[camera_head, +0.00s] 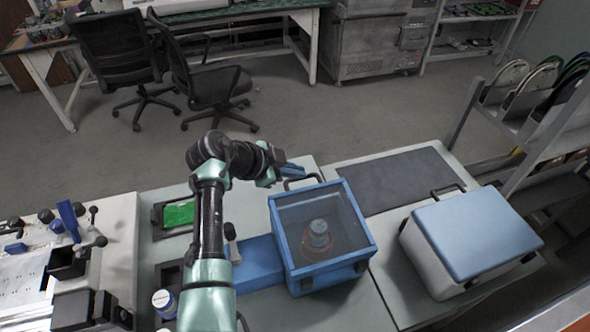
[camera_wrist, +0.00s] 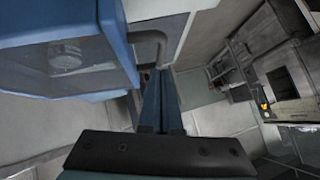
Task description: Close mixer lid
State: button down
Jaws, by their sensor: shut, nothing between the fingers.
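The mixer is a blue-framed box (camera_head: 282,246) with a clear window on top; it stands in the middle of the bench. A grey metal container (camera_head: 319,235) on a reddish base shows through the window. The clear lid (camera_head: 345,205) appears down over the box, but I cannot tell whether it is fully seated. A dark handle (camera_head: 300,180) shows at the box's far edge. My gripper (camera_head: 296,171) is shut and empty, close to that handle. In the wrist view the fingers (camera_wrist: 161,78) are together beside the blue frame (camera_wrist: 118,45), below the grey handle (camera_wrist: 150,38); contact is unclear.
A white case with a blue lid (camera_head: 475,230) stands to the right. A dark mat (camera_head: 395,180) lies behind it. A green-topped tray (camera_head: 179,213) and a small jar (camera_head: 164,301) are to the left. Open floor lies beyond the bench.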

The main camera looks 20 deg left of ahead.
aim_at(292, 181)
jog(key=shift+w+a+f, duration=0.1)
jog(key=shift+w+f, duration=0.05)
jog(key=shift+f, duration=0.35)
jog(key=f+b, duration=0.1)
jog(key=b, duration=0.1)
jog(key=f+b, duration=0.1)
jog(key=b, duration=0.1)
jog(key=shift+w+a+f, duration=0.15)
jog(key=shift+w+f, duration=0.05)
jog(key=shift+w, duration=0.05)
jog(key=b, duration=0.1)
jog(key=f+g+b, duration=0.1)
jog(key=b, duration=0.1)
jog(key=shift+w+a+n+h, duration=0.15)
jog(key=shift+w+n+h, duration=0.05)
jog(key=shift+n+h, duration=0.1)
jog(key=shift+s, duration=0.1)
jog(key=shift+f, duration=0.15)
